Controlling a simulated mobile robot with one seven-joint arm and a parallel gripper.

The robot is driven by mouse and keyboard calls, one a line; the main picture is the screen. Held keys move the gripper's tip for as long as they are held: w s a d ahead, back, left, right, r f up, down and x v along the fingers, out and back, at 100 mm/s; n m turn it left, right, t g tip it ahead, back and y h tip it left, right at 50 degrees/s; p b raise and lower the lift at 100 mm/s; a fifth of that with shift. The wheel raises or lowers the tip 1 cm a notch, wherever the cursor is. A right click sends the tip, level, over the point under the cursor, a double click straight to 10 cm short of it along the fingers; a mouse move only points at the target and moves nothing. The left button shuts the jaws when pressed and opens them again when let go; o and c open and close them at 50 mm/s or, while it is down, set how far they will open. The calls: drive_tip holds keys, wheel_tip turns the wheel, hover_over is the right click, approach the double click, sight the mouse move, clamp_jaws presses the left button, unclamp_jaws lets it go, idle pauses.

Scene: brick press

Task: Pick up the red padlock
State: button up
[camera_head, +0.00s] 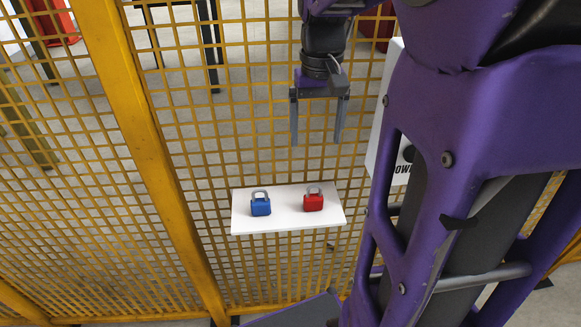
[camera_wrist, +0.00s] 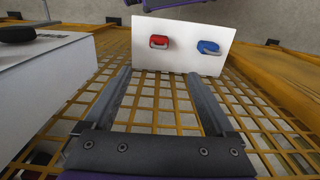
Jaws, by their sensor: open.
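The red padlock (camera_head: 313,202) with a grey shackle stands on the right part of a small white shelf (camera_head: 287,226) in the head view. A blue padlock (camera_head: 261,207) stands to its left. My gripper (camera_head: 315,143) is open and empty, fingers pointing down, above the shelf and apart from both padlocks. In the wrist view the red padlock (camera_wrist: 159,42) lies beyond the fingertips, roughly between their lines. The blue padlock (camera_wrist: 208,47) is to its right there. My gripper (camera_wrist: 163,75) shows both fingers spread with nothing between them.
A yellow mesh fence (camera_head: 200,130) stands behind the shelf, with a thick yellow post (camera_head: 140,130) to the left. A white box (camera_head: 395,150) with dark lettering is to the right of my gripper. The shelf is otherwise bare.

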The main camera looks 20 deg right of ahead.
drive_tip(key=b, duration=0.5)
hover_over(314, 195)
wheel_tip(314, 195, down, 11)
drive_tip(key=shift+f, duration=0.2)
wheel_tip(314, 195, down, 6)
drive_tip(key=b, duration=0.5)
drive_tip(key=shift+r, duration=0.1)
clamp_jaws()
